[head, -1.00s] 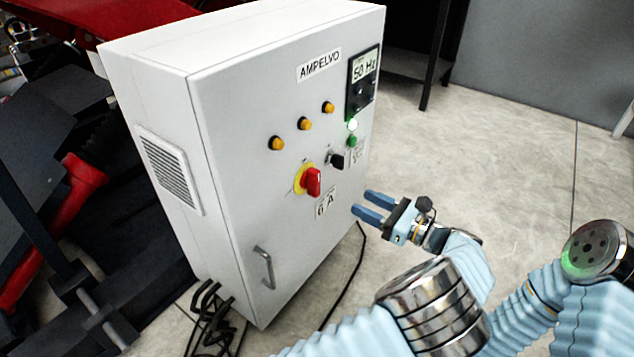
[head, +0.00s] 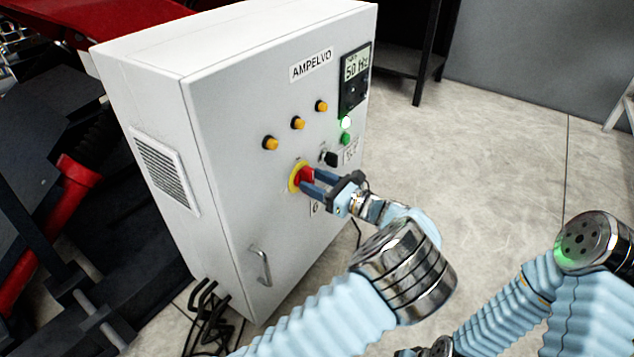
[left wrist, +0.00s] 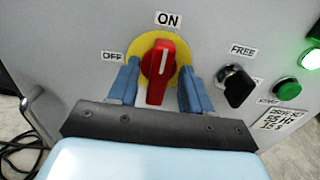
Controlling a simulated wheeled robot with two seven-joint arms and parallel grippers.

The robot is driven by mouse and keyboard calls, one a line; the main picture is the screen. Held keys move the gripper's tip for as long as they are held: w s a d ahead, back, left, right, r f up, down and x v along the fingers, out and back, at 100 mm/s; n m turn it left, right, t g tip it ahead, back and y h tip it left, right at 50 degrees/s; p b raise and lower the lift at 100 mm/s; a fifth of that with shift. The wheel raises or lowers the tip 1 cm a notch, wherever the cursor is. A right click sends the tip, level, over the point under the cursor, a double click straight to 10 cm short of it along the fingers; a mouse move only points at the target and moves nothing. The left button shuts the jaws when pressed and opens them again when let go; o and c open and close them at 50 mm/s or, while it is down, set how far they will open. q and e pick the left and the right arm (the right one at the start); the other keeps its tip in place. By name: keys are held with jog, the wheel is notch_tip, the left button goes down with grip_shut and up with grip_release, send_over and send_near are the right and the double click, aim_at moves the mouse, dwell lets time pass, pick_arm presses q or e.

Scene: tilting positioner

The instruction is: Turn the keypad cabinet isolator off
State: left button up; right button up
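The isolator is a red rotary handle (head: 307,175) on a yellow disc (head: 294,178) on the front of the white cabinet (head: 240,130). In the left wrist view the red handle (left wrist: 158,72) stands near upright, its white mark toward the ON label (left wrist: 168,19). The OFF label (left wrist: 112,58) is to its left. My left gripper (head: 314,184) is open, its blue fingers (left wrist: 160,85) on either side of the handle. Gaps show between fingers and handle in the wrist view.
A black selector (left wrist: 237,86) with a FREE label and a green button (left wrist: 287,91) are right of the isolator. A display reads 50 Hz (head: 355,65), above a lit green lamp (head: 345,122). A door handle (head: 261,266) is below. Cables lie at the cabinet's foot.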

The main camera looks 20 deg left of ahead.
pick_arm(q)
grip_shut()
pick_arm(e)
jog(key=shift+f, duration=0.1)
pick_arm(q)
jog(key=n+b, duration=0.1)
jog(key=n, duration=0.2)
jog(key=shift+s+f, duration=0.1)
jog(key=shift+f, duration=0.05)
jog(key=shift+s+a+f+n+b, duration=0.1)
jog(key=shift+n+b, duration=1.85)
jog(key=shift+n, duration=0.55)
jog(key=shift+s+d+f+n+b, duration=0.1)
jog(key=shift+f+n+b, duration=0.05)
jog(key=shift+n+b, duration=2.1)
jog(key=shift+s+a+f+n+b, duration=0.1)
jog(key=shift+n+b, duration=1.6)
jog(key=shift+n, duration=1.05)
pick_arm(e)
notch_tip(320, 180, down, 12)
jog(key=d, duration=0.2)
jog(key=shift+w, duration=0.4)
jog(key=shift+f, duration=0.15)
jog(key=shift+a, duration=0.1)
